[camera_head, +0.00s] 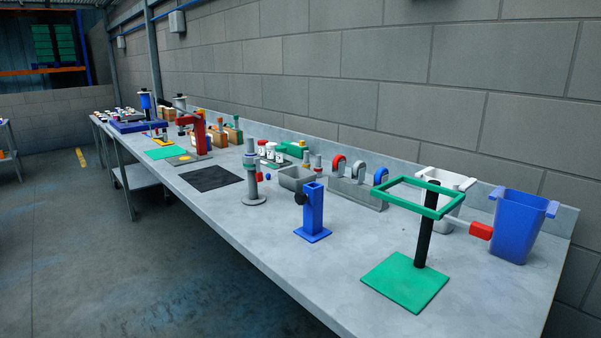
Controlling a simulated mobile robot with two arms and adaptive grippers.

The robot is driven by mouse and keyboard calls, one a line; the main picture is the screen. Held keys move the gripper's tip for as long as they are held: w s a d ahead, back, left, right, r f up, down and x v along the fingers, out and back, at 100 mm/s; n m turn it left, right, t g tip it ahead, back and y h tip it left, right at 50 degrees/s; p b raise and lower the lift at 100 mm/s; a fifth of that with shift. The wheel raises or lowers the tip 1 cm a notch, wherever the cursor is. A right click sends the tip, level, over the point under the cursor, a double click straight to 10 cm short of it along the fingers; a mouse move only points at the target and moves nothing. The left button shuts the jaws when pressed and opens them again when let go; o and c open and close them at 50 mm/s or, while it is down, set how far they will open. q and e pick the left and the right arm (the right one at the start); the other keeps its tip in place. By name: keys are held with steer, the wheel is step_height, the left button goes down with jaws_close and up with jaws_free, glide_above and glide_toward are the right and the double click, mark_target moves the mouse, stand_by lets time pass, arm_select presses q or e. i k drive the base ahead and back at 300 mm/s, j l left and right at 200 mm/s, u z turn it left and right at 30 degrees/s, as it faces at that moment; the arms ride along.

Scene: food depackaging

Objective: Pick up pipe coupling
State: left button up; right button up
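A grey upright pipe piece (252,177) with wider collars near its top stands on a round grey base, near the front edge of the bench. It may be or hold the pipe coupling; I cannot tell for sure. Two small grey upright fittings (318,163) stand farther back, beside a grey open bin, and could also be couplings. Neither of my grippers is in view, and nothing is seen touching these things.
A long grey bench (300,270) runs along a block wall. A blue stand (313,212) and a green-framed stand (407,288) are nearer. A blue bucket (519,228) is at right. A black mat (212,179) lies left of the pipe. The bench's front strip is clear.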

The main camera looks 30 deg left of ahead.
mark_target(254, 198)
steer(key=i+j+z, duration=0.15)
steer(key=j, duration=0.75)
steer(key=i+j+z, duration=0.2)
steer(key=j, duration=0.7)
steer(key=j+z, duration=0.15)
steer(key=j, duration=0.8)
